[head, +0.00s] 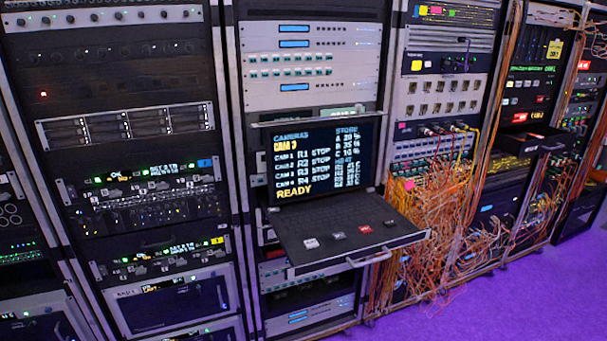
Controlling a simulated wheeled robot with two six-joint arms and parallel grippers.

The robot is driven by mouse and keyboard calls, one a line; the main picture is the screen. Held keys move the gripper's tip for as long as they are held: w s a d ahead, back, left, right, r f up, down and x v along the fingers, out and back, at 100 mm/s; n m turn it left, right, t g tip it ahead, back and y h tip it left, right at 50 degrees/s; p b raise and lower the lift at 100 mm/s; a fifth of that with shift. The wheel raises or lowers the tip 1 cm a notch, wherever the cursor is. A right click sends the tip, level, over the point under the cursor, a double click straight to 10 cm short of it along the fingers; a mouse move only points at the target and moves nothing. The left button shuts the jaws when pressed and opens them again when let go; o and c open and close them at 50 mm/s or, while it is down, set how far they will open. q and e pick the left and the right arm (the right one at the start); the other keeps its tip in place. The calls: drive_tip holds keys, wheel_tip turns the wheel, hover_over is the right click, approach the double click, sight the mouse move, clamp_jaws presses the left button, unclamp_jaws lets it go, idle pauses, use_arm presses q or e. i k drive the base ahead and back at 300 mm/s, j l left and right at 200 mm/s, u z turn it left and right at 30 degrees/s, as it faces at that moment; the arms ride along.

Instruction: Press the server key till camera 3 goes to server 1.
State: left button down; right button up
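A pull-out console stands open in the middle rack. Its screen (322,160) is lit and reads CAMERAS, with CAM 3 in yellow below. Rows for CAM 1 to CAM 4 appear to read R1 to R4, each with STOP. READY shows in yellow at the bottom. The STORE column lists A, B and C with percentages. Neither gripper is in view.
The tray juts out from the rack, with a metal handle (369,258) at its front edge. Loose orange cables (430,220) hang and spill onto the floor right of it. Another drawer (532,142) stands out further right. The purple floor (500,305) is clear at lower right.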

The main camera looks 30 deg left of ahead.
sight(339, 236)
drive_tip(key=i+l+u, duration=0.3)
drive_tip(key=i, duration=0.15)
drive_tip(key=i+l+u, duration=0.3)
drive_tip(key=i+l, duration=0.1)
drive_tip(key=i, duration=0.05)
